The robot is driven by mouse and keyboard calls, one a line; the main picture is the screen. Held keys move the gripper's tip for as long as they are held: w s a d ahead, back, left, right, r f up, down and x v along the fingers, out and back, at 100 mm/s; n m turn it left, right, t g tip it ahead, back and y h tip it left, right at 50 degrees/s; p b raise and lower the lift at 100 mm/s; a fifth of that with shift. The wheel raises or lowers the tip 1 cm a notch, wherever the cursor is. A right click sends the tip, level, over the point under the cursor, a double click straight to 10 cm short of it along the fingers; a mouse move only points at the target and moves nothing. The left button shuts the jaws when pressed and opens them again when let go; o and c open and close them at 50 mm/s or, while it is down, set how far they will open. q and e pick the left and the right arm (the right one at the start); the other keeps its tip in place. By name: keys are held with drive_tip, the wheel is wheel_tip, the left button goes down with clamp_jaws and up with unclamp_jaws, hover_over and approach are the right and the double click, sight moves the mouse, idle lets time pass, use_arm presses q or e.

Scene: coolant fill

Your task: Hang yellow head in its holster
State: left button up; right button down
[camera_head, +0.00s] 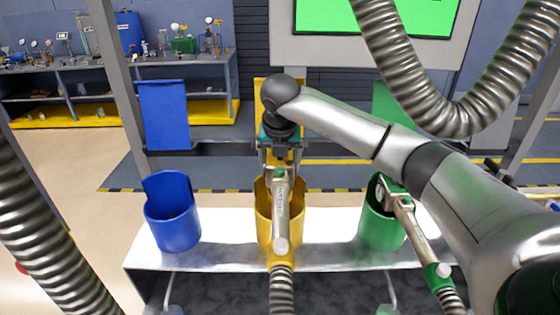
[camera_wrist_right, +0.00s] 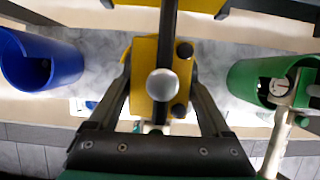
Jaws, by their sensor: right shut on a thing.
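The yellow head (camera_head: 281,212) is a grey handle with a yellow collar and a hose at its lower end. In the head view it overlaps the yellow holster (camera_head: 263,225), an open cup in the middle of the white shelf. My right gripper (camera_head: 280,158) is shut on the yellow head's upper part above the cup. The gripper hides that end, so I cannot tell whether the head rests in the cup. In the right wrist view the yellow head (camera_wrist_right: 146,78) shows between the fingers, with a round grey end facing the camera. My left gripper is not in view.
A blue holster (camera_head: 172,222) stands empty at the left of the shelf (camera_head: 225,250). A green holster (camera_head: 378,226) at the right holds the green head (camera_head: 404,212). Thick ribbed hoses (camera_head: 395,50) hang at the upper right and left edge.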

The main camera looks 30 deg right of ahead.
sight(280, 169)
drive_tip(key=shift+f+b, duration=1.6)
drive_tip(key=shift+f, duration=0.75)
drive_tip(key=shift+f+b, duration=1.5)
drive_tip(key=shift+f, duration=0.25)
unclamp_jaws()
drive_tip(key=shift+s+f, duration=0.1)
drive_tip(key=shift+f, duration=0.05)
drive_tip(key=shift+a+r, duration=0.1)
drive_tip(key=shift+r, duration=0.35)
drive_tip(key=v, duration=1.4)
drive_tip(key=shift+s+r, duration=0.15)
drive_tip(key=shift+r, duration=0.15)
